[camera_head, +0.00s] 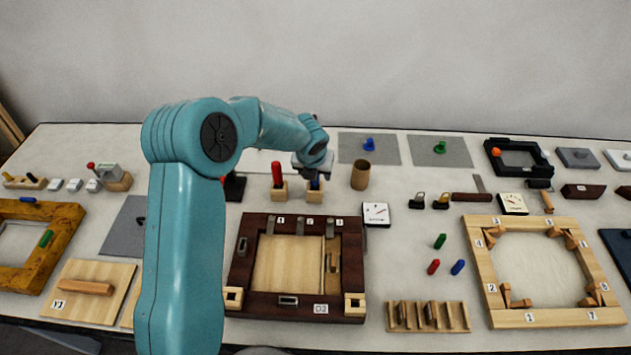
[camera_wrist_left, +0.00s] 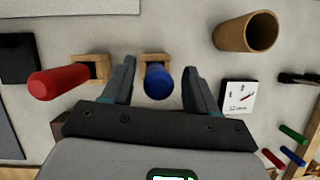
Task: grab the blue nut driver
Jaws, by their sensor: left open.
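The blue nut driver (camera_wrist_left: 158,83) stands handle-up in a small wooden holder (camera_wrist_left: 155,58). In the head view only a bit of its blue handle (camera_head: 315,184) shows below my gripper, above the holder (camera_head: 313,195). My left gripper (camera_wrist_left: 159,70) is open, with one finger on each side of the blue handle and visible gaps between. In the head view my left gripper (camera_head: 313,172) is over the nut driver and hides much of it. My right gripper is in neither view.
A red-handled driver (camera_wrist_left: 58,82) in its own holder stands close on the left, also in the head view (camera_head: 277,174). A brown cup (camera_head: 360,175) and a white dial block (camera_head: 376,213) stand to the right. A dark wooden frame (camera_head: 297,220) lies in front.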

